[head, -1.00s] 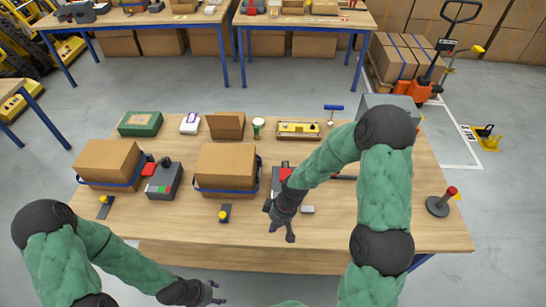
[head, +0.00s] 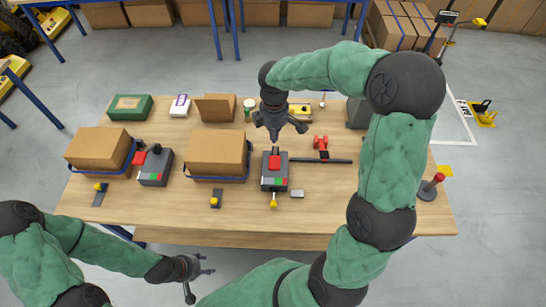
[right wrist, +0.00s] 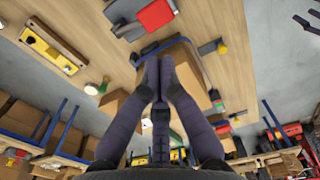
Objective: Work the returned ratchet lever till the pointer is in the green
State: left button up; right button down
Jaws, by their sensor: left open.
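A grey ratchet unit (head: 275,183) stands right of the middle box. It has a red block (head: 275,162) on top, a small red and green gauge at its front and a yellow knob (head: 273,201) in front. The pointer is too small to read. A similar unit (head: 157,168) stands further left, with a red piece (head: 139,158) beside it. My right gripper (head: 280,128) is above and behind the nearer unit, fingers spread, empty. In the right wrist view the red block (right wrist: 155,15) is beyond the fingertips (right wrist: 160,62). My left gripper (head: 205,277) is open and empty before the table's front edge.
Two strapped cartons (head: 97,149) (head: 216,152) stand on the table (head: 330,215). A dark bar (head: 325,160) and a red item (head: 320,143) lie right of the unit. A red-topped post (head: 433,185) is at the right edge. The front right is clear.

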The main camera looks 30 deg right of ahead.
aim_at(274, 164)
notch_tip(274, 164, down, 14)
jog(key=shift+b, duration=0.75)
